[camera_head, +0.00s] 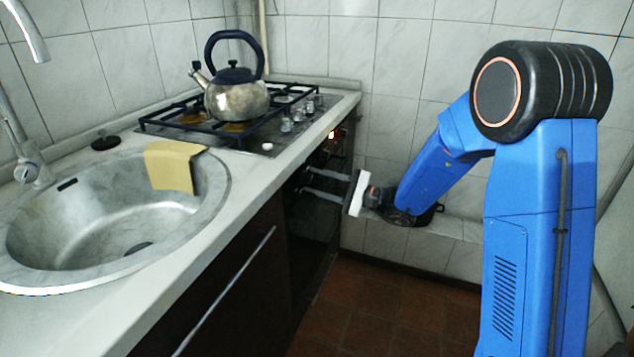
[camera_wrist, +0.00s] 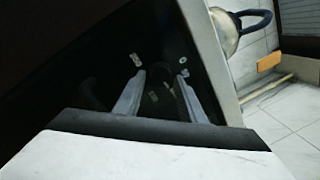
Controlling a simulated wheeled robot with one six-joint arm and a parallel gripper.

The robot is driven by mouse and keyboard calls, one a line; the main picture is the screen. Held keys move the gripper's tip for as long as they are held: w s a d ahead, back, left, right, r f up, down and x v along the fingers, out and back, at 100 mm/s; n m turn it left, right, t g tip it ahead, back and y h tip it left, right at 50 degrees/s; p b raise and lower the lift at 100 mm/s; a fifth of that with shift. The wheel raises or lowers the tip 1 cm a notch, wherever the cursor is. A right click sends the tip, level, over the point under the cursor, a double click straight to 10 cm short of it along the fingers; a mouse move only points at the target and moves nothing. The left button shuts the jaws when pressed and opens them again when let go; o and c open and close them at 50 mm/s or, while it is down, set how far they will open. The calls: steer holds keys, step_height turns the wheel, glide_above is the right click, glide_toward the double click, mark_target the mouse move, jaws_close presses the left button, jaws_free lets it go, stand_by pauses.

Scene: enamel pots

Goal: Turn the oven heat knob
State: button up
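The oven (camera_head: 313,222) is a dark front under the worktop, below the hob. A small orange glow shows high on its panel. My gripper (camera_head: 303,180) is at the oven front with two pale fingers pointing at it, spread apart. In the wrist view my gripper (camera_wrist: 161,74) has its fingertips near the dark panel (camera_wrist: 115,45), which has small pale marks. A dark rounded shape (camera_wrist: 187,92) shows by the right finger; I cannot tell for sure that it is the oven heat knob, nor whether a finger touches it.
A steel kettle (camera_head: 237,98) stands on the gas hob (camera_head: 185,128), which has several metal knobs (camera_head: 287,124) of its own. A sink (camera_head: 110,225) with a yellow cloth (camera_head: 173,166) on its rim is at left. The tiled floor (camera_head: 375,315) is clear.

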steer(key=shift+o, duration=0.3)
steer(key=v, duration=1.7)
steer(key=shift+d, duration=0.2)
steer(key=shift+s, duration=0.1)
steer(key=s+a+r+n+g+h, duration=0.2)
steer(key=s+n+g+h, duration=0.55)
steer(key=s, duration=1.45)
steer(key=s+d+n+t+h, duration=0.2)
steer(key=s+d+h, duration=0.3)
steer(key=d, duration=0.3)
steer(key=s+d+r+n+t+h, duration=0.1)
steer(key=s+d+n+t+h, duration=0.1)
steer(key=s+d+t+h, duration=0.2)
steer(key=s+d+h, duration=0.1)
steer(key=s+d, duration=0.2)
steer(key=d, duration=0.2)
steer(key=shift+d+r+h, duration=0.15)
steer(key=shift+h, duration=0.2)
